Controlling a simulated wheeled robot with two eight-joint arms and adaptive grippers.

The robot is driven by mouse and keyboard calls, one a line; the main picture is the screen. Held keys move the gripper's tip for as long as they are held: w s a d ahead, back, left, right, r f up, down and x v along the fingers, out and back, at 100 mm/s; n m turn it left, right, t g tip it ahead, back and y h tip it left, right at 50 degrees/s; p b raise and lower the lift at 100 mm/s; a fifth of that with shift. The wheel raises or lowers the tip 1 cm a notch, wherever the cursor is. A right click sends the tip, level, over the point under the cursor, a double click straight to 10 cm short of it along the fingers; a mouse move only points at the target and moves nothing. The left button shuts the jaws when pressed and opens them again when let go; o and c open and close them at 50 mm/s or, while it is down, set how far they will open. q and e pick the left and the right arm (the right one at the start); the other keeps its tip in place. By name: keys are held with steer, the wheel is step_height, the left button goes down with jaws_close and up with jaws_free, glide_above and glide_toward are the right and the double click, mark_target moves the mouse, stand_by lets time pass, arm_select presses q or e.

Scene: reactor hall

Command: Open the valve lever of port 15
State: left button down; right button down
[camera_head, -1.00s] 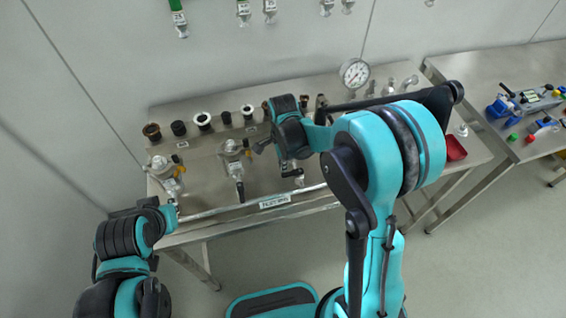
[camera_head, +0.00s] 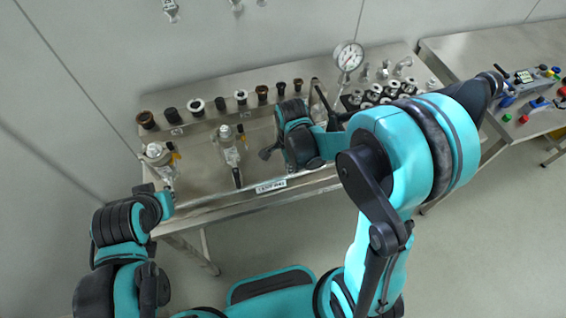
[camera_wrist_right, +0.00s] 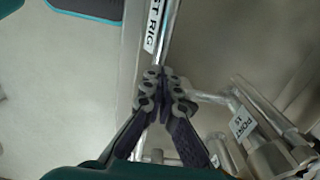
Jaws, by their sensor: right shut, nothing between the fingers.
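The label of port 15 (camera_wrist_right: 242,122) shows in the right wrist view, on a metal tube right of my fingers. A thin metal bar (camera_wrist_right: 212,97) runs from beside that tube to the fingers' right side; I cannot tell whether it is the lever or touches them. My right gripper (camera_wrist_right: 165,80) is shut and empty, close to the bench's front rail at the end of the rig label (camera_wrist_right: 152,30). In the head view my right wrist covers the port 15 area, so its valve is hidden there.
Two valves, (camera_head: 160,160) and (camera_head: 230,148), stand left of my right wrist on the steel bench (camera_head: 200,190). Several dark caps (camera_head: 196,106) line its back. A pressure gauge (camera_head: 348,56) stands behind. A second table (camera_head: 450,50) is at right.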

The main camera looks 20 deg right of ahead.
steer(key=shift+s+d, duration=0.3)
steer(key=shift+d, duration=0.2)
steer(key=shift+w+a, duration=0.3)
steer(key=shift+a, duration=0.3)
step_height(320, 180, up, 7)
steer(key=p, duration=0.5)
